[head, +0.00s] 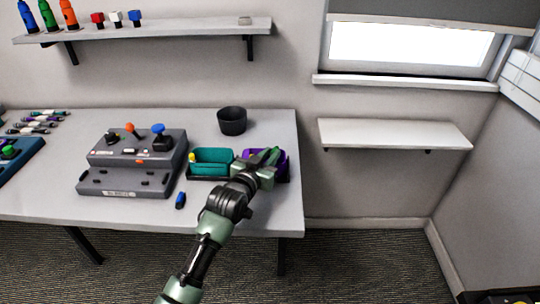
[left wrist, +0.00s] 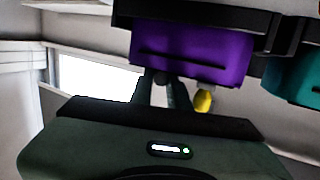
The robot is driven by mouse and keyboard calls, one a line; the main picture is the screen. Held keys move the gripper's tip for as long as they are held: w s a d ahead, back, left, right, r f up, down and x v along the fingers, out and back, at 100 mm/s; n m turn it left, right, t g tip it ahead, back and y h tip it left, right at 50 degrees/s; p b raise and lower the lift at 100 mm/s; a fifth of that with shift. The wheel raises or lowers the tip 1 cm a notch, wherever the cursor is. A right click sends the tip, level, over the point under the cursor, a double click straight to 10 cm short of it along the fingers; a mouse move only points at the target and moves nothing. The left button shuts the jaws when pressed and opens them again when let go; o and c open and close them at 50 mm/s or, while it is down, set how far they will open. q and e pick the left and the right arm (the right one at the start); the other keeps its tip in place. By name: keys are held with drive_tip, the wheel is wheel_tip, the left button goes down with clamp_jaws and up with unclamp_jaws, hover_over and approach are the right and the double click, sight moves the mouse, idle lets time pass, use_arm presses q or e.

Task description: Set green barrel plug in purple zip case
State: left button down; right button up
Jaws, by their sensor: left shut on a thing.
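The purple zip case (head: 283,165) is an open bin at the right end of the table, and its side shows large in the left wrist view (left wrist: 190,52). My left gripper (head: 268,163) is over this case and is shut on a slim green piece, the green barrel plug (head: 273,154). The gripper hides much of the case's inside, so I cannot tell how deep the plug is. In the left wrist view, the finger area (left wrist: 166,92) is partly hidden by the gripper body. My right gripper is not in view.
A teal case (head: 212,160) stands left of the purple one, with a yellow-tipped piece (head: 192,157) at its left edge. A black cup (head: 232,121) stands behind. A grey control box (head: 135,165) and a small blue connector (head: 180,200) are left. A yellow piece (left wrist: 204,100) shows near the fingers.

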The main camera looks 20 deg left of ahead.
use_arm(q)
drive_tip(key=shift+f, duration=0.1)
drive_tip(key=shift+f, duration=0.55)
drive_tip(key=c, duration=1.6)
unclamp_jaws()
drive_tip(key=shift+s, duration=0.1)
drive_tip(key=shift+r, duration=0.75)
drive_tip(key=s, duration=0.4)
drive_tip(key=s+a+r, duration=0.1)
drive_tip(key=s, duration=0.6)
drive_tip(key=shift+s+a+r, duration=0.15)
drive_tip(key=shift+s+r, duration=0.15)
